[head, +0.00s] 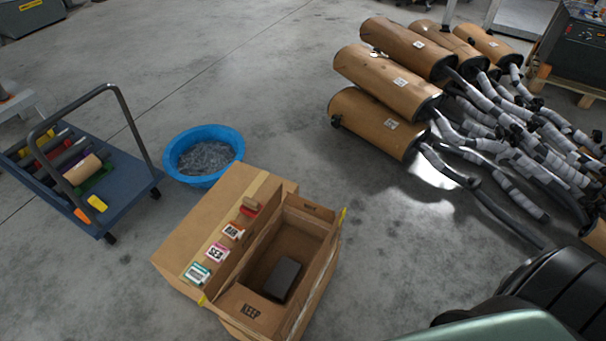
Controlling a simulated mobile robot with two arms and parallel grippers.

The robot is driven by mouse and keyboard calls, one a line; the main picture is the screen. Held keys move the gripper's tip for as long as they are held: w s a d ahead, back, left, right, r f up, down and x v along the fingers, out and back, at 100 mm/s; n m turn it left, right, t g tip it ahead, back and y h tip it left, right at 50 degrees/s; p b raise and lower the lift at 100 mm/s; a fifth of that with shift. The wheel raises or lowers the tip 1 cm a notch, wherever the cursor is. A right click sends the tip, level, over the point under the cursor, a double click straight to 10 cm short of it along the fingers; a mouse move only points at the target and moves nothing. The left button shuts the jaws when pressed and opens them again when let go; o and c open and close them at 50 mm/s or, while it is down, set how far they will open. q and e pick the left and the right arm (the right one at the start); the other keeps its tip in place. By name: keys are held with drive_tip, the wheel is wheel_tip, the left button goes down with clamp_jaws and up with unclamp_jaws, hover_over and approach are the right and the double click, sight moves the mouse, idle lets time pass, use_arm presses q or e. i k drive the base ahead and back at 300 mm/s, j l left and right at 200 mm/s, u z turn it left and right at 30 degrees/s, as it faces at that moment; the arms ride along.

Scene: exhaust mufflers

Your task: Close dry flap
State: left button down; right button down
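An open cardboard box (321,269) stands on the floor at the lower middle of the head view. A dark grey block (283,279) lies inside it. A flap with black printed marking (250,311) is at the box's near end; the print is too small to read surely, so I cannot tell whether it is the dry flap. A smaller flap (309,208) shows at the far end. Yellow bits (342,215) stick out at two corners. Neither of my grippers is in view.
Cardboard with coloured labels (216,252) adjoins the box on the left. A blue tub (203,179) and a blue cart (130,204) stand further left. Brown cylinders (372,121) and wrapped pipes (508,191) lie at the right. Bare floor lies between.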

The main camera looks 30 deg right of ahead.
sight(323, 213)
drive_tip(key=k+u, duration=0.4)
drive_tip(key=k+j+u, duration=0.15)
drive_tip(key=u, duration=0.2)
drive_tip(key=i+l+u, duration=0.2)
drive_tip(key=l, duration=0.8)
drive_tip(key=l+u, duration=0.2)
drive_tip(key=l, duration=0.8)
